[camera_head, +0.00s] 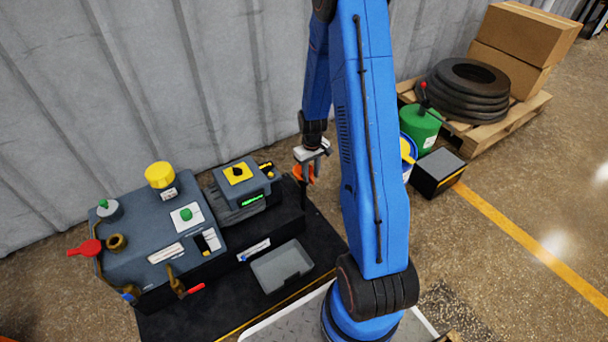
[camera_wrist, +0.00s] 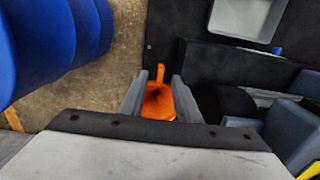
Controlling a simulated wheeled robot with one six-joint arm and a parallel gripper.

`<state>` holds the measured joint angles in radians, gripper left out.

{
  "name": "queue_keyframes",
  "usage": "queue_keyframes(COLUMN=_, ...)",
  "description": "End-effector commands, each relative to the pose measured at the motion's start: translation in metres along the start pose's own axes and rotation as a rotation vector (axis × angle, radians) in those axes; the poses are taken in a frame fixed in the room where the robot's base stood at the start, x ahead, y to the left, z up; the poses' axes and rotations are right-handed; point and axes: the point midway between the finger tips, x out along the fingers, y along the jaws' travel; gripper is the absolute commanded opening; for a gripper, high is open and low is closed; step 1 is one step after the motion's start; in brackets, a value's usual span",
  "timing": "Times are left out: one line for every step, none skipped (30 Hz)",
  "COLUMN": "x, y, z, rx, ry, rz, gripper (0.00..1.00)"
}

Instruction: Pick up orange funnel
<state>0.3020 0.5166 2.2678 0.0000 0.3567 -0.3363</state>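The orange funnel (camera_wrist: 157,102) lies between the two grey fingers of my gripper (camera_wrist: 159,92) in the wrist view. Its bowl faces the camera with a dark hole in the middle, and a tab points away from the palm. The fingers flank the bowl closely on both sides; whether they press on it cannot be told. In the head view my gripper (camera_head: 309,165) is at the right end of the dark bench, with the funnel (camera_head: 303,173) showing orange at it, partly hidden. What is under the funnel is not clear.
A grey machine (camera_head: 150,245) with valves and a yellow knob stands left. A control box (camera_head: 240,190) is close by, and a grey tray (camera_head: 281,266) lies on the black platform. A green canister (camera_head: 420,128), a dark box (camera_head: 437,172) and a pallet with tires (camera_head: 468,88) stand right.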

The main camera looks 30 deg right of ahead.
Motion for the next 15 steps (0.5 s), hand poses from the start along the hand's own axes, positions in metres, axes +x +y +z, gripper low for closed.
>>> queue_keyframes(x=0.007, y=0.000, z=0.001, rx=0.000, ry=-0.003, rz=-0.001, gripper=0.30)
queue_keyframes(x=0.012, y=0.000, z=0.001, rx=0.000, ry=-0.003, rz=-0.001, gripper=0.30)
queue_keyframes(x=0.017, y=0.000, z=0.001, rx=0.000, ry=-0.004, rz=-0.001, gripper=0.30)
queue_keyframes(x=0.021, y=0.000, z=0.001, rx=0.000, ry=-0.004, rz=-0.001, gripper=0.30)
queue_keyframes(x=0.025, y=0.000, z=0.001, rx=0.000, ry=-0.003, rz=-0.001, gripper=0.30)
queue_keyframes(x=0.030, y=0.000, z=0.001, rx=0.000, ry=-0.003, rz=-0.001, gripper=0.30)
queue_keyframes(x=0.034, y=0.000, z=0.001, rx=0.000, ry=-0.003, rz=-0.001, gripper=0.30)
queue_keyframes(x=0.037, y=0.000, z=0.001, rx=0.000, ry=-0.003, rz=-0.001, gripper=0.30)
queue_keyframes(x=0.040, y=0.000, z=0.001, rx=0.000, ry=-0.002, rz=-0.001, gripper=0.30)
queue_keyframes(x=0.043, y=0.000, z=0.001, rx=0.000, ry=-0.002, rz=-0.001, gripper=0.30)
queue_keyframes(x=0.045, y=0.000, z=0.001, rx=0.000, ry=-0.002, rz=-0.001, gripper=0.30)
queue_keyframes(x=0.047, y=0.000, z=0.001, rx=0.000, ry=-0.002, rz=-0.001, gripper=0.30)
queue_keyframes(x=0.048, y=0.000, z=0.001, rx=0.000, ry=-0.001, rz=0.000, gripper=0.30)
queue_keyframes(x=0.048, y=0.000, z=0.001, rx=0.000, ry=-0.001, rz=0.000, gripper=0.30)
queue_keyframes(x=0.049, y=0.000, z=0.000, rx=0.000, ry=-0.001, rz=0.000, gripper=0.30)
